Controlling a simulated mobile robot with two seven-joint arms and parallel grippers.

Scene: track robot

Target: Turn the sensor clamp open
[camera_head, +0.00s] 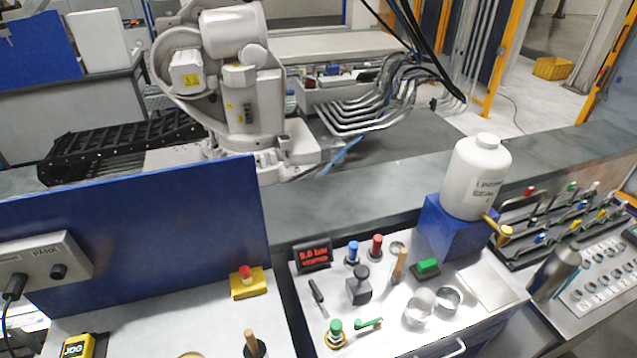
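I cannot tell for sure which part is the sensor clamp. The small metal bench in the lower middle carries several fittings. A dark grey block with a round knob (359,286) stands upright there. A green lever (368,323) lies beside a green knob on a brass base (335,333). A black handle (317,293) lies at the left of the bench top. Neither of my grippers shows in this view.
A white bottle (476,178) stands on a blue block (447,234) at the bench's back right. A blue panel (140,245) rises on the left. A red button on a yellow box (247,281) sits left of the bench. A large robot arm (240,90) stands behind.

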